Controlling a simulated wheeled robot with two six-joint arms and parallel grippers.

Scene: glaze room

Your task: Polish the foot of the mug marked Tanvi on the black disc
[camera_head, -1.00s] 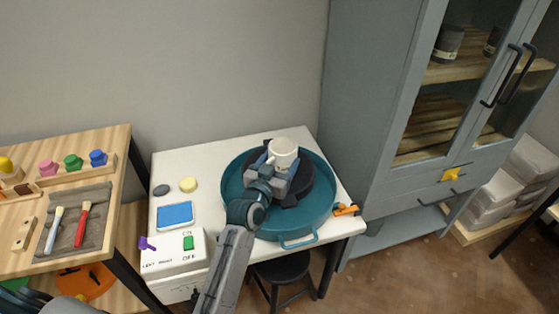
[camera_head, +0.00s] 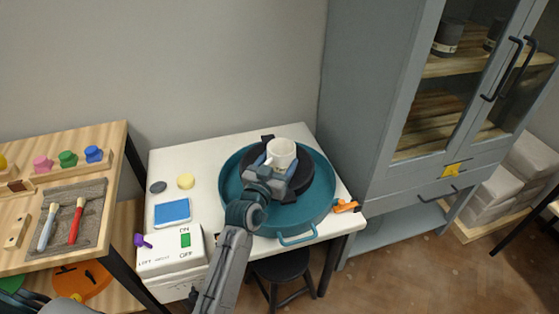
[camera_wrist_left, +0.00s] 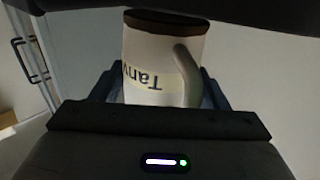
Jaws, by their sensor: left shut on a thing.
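The white mug (camera_head: 282,153) is upright over the black disc (camera_head: 300,180), inside the round teal basin (camera_head: 325,205). My left gripper (camera_head: 270,165) is shut on the mug from the near side. In the left wrist view the mug (camera_wrist_left: 150,55) appears upside down, with a brown foot at the top against a dark band. I cannot tell whether the foot touches the disc. My right gripper is not in view.
A white control box (camera_head: 170,257) with a green switch (camera_head: 185,240) and purple lever (camera_head: 141,240) stands left of the basin. A blue sponge-like pad (camera_head: 172,212) lies behind it. An orange item (camera_head: 345,206) is right of the basin. A grey cabinet (camera_head: 365,100) stands close on the right.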

